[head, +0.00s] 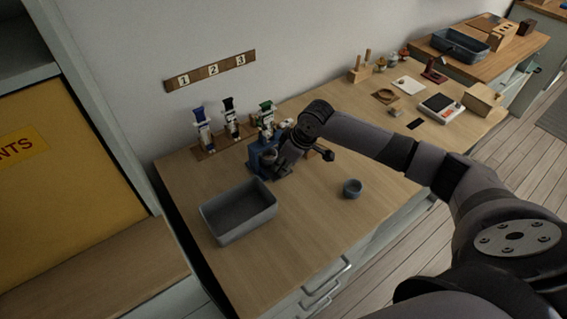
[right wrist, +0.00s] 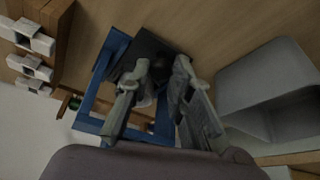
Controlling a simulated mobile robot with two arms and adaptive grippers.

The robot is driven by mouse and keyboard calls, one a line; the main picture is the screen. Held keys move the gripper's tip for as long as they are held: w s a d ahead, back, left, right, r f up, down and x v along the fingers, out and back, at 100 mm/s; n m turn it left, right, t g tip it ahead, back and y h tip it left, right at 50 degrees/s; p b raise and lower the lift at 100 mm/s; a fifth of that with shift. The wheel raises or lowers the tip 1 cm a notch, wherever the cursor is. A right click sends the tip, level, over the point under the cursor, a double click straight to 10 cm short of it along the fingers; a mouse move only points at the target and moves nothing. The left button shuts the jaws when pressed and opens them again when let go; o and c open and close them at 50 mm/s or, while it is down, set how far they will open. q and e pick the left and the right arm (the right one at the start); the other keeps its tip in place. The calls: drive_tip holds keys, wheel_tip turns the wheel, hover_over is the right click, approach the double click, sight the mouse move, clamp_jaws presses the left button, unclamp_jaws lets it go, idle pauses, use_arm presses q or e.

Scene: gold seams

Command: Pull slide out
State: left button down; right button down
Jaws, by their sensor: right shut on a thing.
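A blue frame-like stand (head: 262,157) stands on the workbench, below the numbered sign. In the right wrist view the blue frame (right wrist: 88,95) surrounds a dark slide (right wrist: 148,46). My right gripper (right wrist: 160,72) is at this slide, with its two grey fingers on either side of a dark part of it and closed on it. In the head view my right gripper (head: 285,166) reaches the right side of the blue stand, and my wrist hides much of the contact. My left gripper is not in view.
A grey open bin (head: 240,231) stands just in front of the stand, and also shows in the right wrist view (right wrist: 242,95). A small grey-blue bowl (head: 352,188) is to the right. Several white holders with coloured tops (head: 203,131) stand behind, under the sign (head: 210,72).

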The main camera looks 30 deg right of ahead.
drive_tip(key=s+p, duration=0.2)
drive_tip(key=s+d+p, duration=0.1)
drive_tip(key=s+p, duration=0.1)
drive_tip(key=s, duration=0.1)
drive_tip(key=s+p, duration=0.2)
drive_tip(key=s, duration=0.1)
drive_tip(key=shift+s+d+r, duration=0.15)
drive_tip(key=shift+s, duration=0.25)
drive_tip(key=c, duration=1.4)
unclamp_jaws()
drive_tip(key=shift+c, duration=0.2)
drive_tip(key=v, duration=1.1)
drive_tip(key=shift+s+r, duration=0.15)
drive_tip(key=shift+r, duration=0.15)
drive_tip(key=shift+d, duration=0.1)
